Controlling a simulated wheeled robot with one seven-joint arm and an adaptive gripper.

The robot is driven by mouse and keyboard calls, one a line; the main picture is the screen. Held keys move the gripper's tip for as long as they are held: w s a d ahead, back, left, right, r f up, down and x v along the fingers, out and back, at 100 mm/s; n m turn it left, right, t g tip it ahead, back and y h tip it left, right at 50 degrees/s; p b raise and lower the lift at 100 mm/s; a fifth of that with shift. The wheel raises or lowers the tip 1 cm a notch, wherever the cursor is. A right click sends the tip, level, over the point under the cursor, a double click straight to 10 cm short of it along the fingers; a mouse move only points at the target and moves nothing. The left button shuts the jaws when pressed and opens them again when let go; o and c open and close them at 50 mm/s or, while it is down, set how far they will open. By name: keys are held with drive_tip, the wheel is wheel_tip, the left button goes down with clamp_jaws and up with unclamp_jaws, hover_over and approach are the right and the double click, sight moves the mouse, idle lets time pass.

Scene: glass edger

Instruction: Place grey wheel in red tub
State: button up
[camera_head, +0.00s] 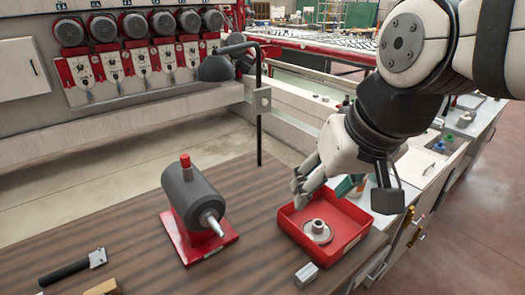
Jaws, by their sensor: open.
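The red tub (347,250) stands near the right end of the brown wooden bench. A grey wheel (317,232) with a raised hub lies flat inside it, on the tub floor. My gripper (303,185) is open and reaches down over the tub's back left side, above and behind the wheel. It looks apart from the wheel, and nothing shows between its fingers. My wrist hides part of the tub's far side.
A dark grey motor (191,196) on a red base stands left of the tub. A small metal block (306,275) lies in front of the tub. A black lamp (259,110) rises behind. A black-handled tool (72,267) lies at left. Bare bench lies between motor and tub.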

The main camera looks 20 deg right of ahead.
drive_tip(key=s, duration=0.1)
drive_tip(key=s+n, duration=0.1)
drive_tip(key=s, duration=0.1)
drive_tip(key=shift+a+r+t+h, duration=0.15)
drive_tip(key=shift+a+t+h, duration=0.05)
drive_tip(key=shift+t+h, duration=0.1)
drive_tip(key=shift+w, duration=0.2)
